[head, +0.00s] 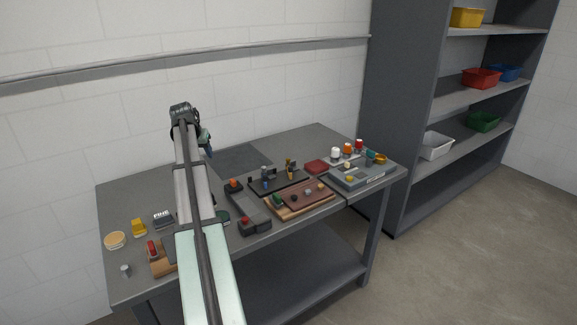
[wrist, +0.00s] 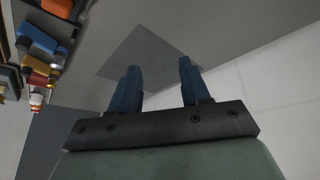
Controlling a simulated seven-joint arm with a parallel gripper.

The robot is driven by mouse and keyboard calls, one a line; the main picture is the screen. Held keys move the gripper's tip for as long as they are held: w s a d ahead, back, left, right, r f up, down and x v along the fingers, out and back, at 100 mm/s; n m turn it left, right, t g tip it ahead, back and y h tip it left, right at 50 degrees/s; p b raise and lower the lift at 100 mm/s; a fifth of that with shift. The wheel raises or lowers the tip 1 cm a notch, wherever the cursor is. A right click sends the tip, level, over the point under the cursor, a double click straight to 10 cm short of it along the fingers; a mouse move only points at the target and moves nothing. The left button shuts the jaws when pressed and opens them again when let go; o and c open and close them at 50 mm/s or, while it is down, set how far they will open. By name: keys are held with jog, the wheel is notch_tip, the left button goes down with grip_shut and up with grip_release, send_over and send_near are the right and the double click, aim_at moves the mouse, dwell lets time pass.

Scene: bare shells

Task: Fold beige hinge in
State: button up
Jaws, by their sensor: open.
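I cannot make out a beige hinge for certain in either view. A round beige disc (head: 115,240) lies at the table's left end. A tan wooden block (head: 162,262) with a red part stands at the front left, partly hidden by my arm. My gripper (head: 208,150) is raised above the back of the table, left of the dark grey mat (head: 243,158). In the wrist view, the two blue fingers of my gripper (wrist: 159,66) are spread apart with nothing between them, and the mat (wrist: 150,45) shows beyond them.
A yellow piece (head: 139,227) stands at left. Shelves stand right. The back of the table is mostly clear.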

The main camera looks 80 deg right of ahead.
jog(key=s+d+r+m+g, duration=0.1)
jog(key=s+d+m, duration=0.1)
jog(key=s, duration=0.5)
jog(key=s+d+r+m, duration=0.1)
jog(key=s+d, duration=0.1)
jog(key=s, duration=0.5)
jog(key=m+g+y, duration=0.1)
jog(key=m, duration=0.3)
send_near(290, 167)
jog(key=x, duration=0.8)
jog(key=shift+d+f, duration=0.25)
grip_shut()
